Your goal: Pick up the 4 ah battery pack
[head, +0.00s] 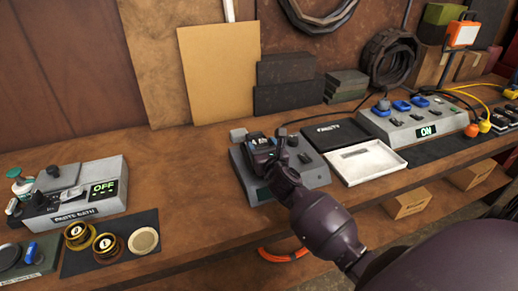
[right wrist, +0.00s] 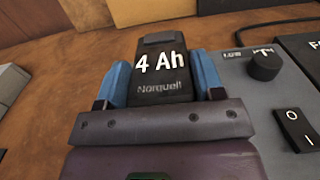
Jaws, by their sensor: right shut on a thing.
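The 4 Ah battery pack (right wrist: 162,72) is black with white "4 Ah" lettering and the name "Norquell". In the right wrist view it sits between the two blue fingers of my right gripper (right wrist: 163,80), which is shut on it. In the head view the battery pack (head: 262,143) shows small at the grey device (head: 312,170) with a knob and switch. My right gripper (head: 270,152) is over this device and hides part of it. I cannot tell whether the pack touches the device. My left gripper is not in view.
At left is a grey unit reading "OFF" (head: 98,203). Bare bench (head: 190,170) lies between.

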